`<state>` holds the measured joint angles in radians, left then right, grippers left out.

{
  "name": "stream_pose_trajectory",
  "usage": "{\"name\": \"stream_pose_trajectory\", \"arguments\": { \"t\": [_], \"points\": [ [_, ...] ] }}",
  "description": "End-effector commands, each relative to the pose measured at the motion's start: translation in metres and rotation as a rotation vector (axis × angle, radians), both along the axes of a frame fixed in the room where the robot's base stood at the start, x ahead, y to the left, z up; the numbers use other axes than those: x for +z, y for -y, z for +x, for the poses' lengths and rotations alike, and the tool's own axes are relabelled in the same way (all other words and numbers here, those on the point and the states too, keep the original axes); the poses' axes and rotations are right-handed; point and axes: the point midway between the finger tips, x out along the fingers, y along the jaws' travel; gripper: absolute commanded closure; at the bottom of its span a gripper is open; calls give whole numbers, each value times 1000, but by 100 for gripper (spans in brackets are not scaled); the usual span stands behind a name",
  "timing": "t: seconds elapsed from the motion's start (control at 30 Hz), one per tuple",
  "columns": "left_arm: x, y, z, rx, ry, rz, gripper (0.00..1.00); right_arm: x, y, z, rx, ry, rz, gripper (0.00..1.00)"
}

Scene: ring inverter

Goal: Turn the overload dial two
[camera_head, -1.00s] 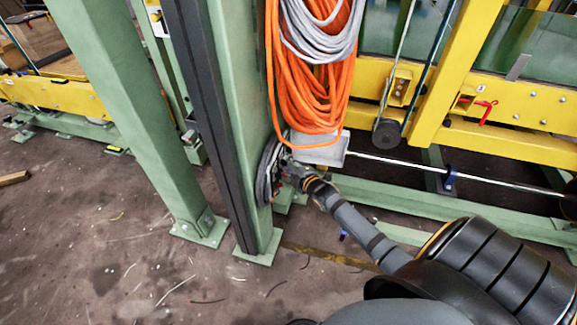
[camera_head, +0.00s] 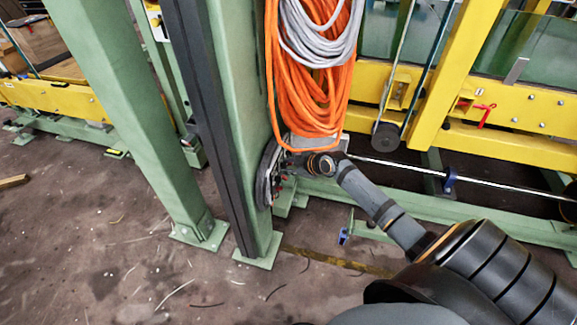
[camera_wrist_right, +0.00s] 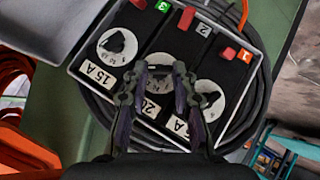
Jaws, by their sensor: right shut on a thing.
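The overload panel shows in the right wrist view as a tilted box with black strips numbered 3, 2 and 1, each with a round white dial plate. Overload dial two (camera_wrist_right: 158,84) is in the middle strip, above a partly covered "20" label, and is mostly hidden by my fingers. My right gripper (camera_wrist_right: 162,98) has its fingers on both sides of this dial, shut on it. In the head view my right gripper (camera_head: 285,165) is at the side of the green post, small and partly hidden. My left gripper is out of view.
Dial three (camera_wrist_right: 117,43), labelled 15 A, and dial one (camera_wrist_right: 209,94) flank the held dial closely. A grey lid (camera_wrist_right: 50,25) stands at the panel's left. Orange cable coils (camera_head: 310,95) hang just above my right wrist. A green post (camera_head: 240,120) stands beside it.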

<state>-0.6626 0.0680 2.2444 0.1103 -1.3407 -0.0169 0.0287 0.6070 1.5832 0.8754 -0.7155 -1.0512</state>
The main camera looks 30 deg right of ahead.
Motion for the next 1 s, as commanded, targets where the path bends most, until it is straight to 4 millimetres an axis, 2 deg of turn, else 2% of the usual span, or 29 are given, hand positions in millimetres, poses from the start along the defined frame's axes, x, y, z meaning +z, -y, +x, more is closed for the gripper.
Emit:
{"name": "stream_pose_trajectory", "arguments": {
  "t": [0.6, 0.63, 0.73, 0.8, 1.0],
  "points": [
    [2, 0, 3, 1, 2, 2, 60, -2, 1, 0, -2, -30, 32, 100],
    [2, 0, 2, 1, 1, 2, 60, -2, 1, 0, -2, -30, 32, 70],
    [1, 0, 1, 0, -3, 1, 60, -1, 1, 0, -2, -30, 32, 56],
    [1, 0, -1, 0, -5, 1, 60, -1, 1, 0, -1, -29, 31, 51],
    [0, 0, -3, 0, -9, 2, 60, 0, 1, 0, -1, -27, 31, 51]
  ]
}}
